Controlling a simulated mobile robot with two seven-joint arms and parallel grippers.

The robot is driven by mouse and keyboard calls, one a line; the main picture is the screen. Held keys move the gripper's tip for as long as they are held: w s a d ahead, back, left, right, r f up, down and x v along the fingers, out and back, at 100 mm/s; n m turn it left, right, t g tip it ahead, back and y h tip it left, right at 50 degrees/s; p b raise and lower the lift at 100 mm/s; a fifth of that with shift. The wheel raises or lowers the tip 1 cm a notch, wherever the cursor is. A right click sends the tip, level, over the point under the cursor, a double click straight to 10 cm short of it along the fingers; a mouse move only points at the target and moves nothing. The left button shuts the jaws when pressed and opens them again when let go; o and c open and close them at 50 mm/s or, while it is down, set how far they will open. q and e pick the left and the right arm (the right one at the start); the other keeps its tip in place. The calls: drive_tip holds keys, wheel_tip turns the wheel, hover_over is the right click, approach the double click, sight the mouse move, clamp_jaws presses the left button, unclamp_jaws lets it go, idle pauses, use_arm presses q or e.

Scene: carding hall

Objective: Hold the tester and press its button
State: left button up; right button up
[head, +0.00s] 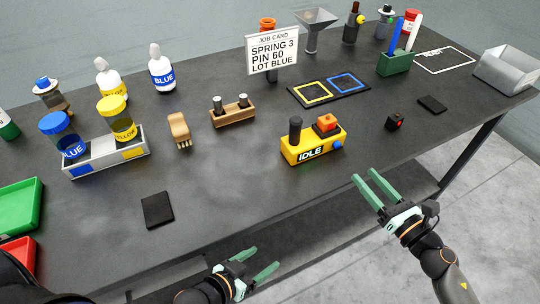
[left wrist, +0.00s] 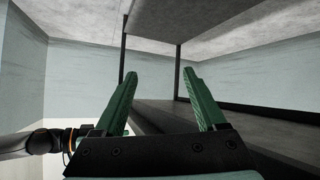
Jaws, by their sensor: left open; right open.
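The tester (head: 311,149) is a yellow box on the dark table, with an "IDLE" display on its front. A black upright handle (head: 295,130) stands at its left, a red button (head: 327,123) sits on top at its right, and a blue knob is on its right end. My right gripper (head: 364,174) is open and empty, to the right of and nearer than the tester. My left gripper (head: 264,259) is open and empty near the table's front edge, below the tester in the picture. In the left wrist view its open fingers (left wrist: 160,73) point toward the table's underside; the tester does not show there.
A small black block with a red top (head: 394,123) lies right of the tester. A wooden holder (head: 233,117), a brush (head: 179,130) and a black pad (head: 157,210) lie to the left. A job card (head: 272,53) stands behind. The table around the tester's front is clear.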

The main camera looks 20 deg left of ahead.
use_arm(q)
drive_tip(key=w+d+r+m+t+h, duration=0.1)
drive_tip(key=w+d+r+h, duration=0.2)
drive_tip(key=r, duration=0.4)
drive_tip(key=w+d+r+m+t+h, duration=0.1)
drive_tip(key=d+r+h, duration=0.2)
drive_tip(key=d+r, duration=0.3)
drive_tip(key=n+t+y, duration=0.1)
drive_tip(key=n+t, duration=0.1)
drive_tip(key=t, duration=0.2)
approach(292, 128)
drive_tip(key=s+d+r, duration=0.3)
drive_tip(key=s+d, duration=0.2)
drive_tip(key=d, duration=0.1)
drive_tip(key=w+y, duration=0.1)
drive_tip(key=w, duration=0.4)
drive_tip(key=w+f+y, duration=0.1)
drive_tip(key=w, duration=0.4)
drive_tip(key=w+f+m+y, duration=0.1)
drive_tip(key=w+y, duration=0.1)
drive_tip(key=w, duration=0.3)
drive_tip(key=shift+w+a+t, duration=0.1)
drive_tip(key=shift+a+t, duration=0.15)
drive_tip(key=shift+t, duration=0.15)
clamp_jaws()
